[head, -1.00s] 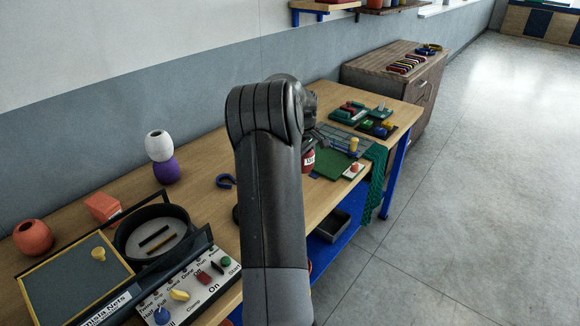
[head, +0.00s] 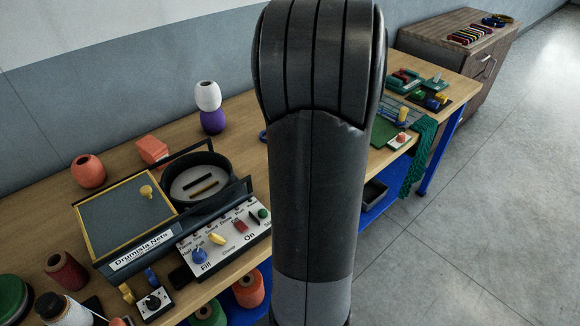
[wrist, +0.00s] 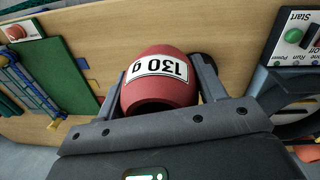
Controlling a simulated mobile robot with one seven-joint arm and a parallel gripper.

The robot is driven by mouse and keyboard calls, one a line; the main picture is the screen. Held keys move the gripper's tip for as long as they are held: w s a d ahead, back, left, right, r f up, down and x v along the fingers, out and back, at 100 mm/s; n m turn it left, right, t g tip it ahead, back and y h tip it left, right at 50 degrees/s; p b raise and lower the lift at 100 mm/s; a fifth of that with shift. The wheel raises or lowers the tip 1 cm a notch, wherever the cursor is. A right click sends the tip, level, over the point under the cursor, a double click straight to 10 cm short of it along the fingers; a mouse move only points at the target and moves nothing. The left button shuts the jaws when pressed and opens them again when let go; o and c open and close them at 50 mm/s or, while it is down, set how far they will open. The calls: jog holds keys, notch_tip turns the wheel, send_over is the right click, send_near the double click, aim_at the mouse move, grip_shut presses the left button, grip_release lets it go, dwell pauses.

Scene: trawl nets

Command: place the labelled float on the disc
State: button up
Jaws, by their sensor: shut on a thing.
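The labelled float (wrist: 160,92) is a small dark red barrel with a white "130 g" label, upside down in the wrist view. My gripper (wrist: 162,78) is shut on it, with one grey finger on each side, and holds it over the wooden bench. In the head view my arm hides the gripper and float. The float is apart from the disc.
A control panel (head: 233,241) with knobs and a lidded box (head: 125,220) stand beside the pan. White and purple floats (head: 211,108) are stacked behind it. A green mat and netting (head: 420,152) lie at the far right end. Bare bench shows in the wrist view.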

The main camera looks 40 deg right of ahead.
jog(key=w+a+f, duration=0.2)
jog(key=w, duration=0.1)
jog(key=w+a+f, duration=0.2)
jog(key=w, duration=0.1)
jog(key=w+a+f, duration=0.2)
jog(key=w+f, duration=0.1)
jog(key=w, duration=0.1)
jog(key=shift+w+a, duration=0.1)
jog(key=shift+a, duration=0.15)
jog(key=shift+f, duration=1.95)
jog(key=shift+f, duration=0.1)
jog(key=o, duration=1)
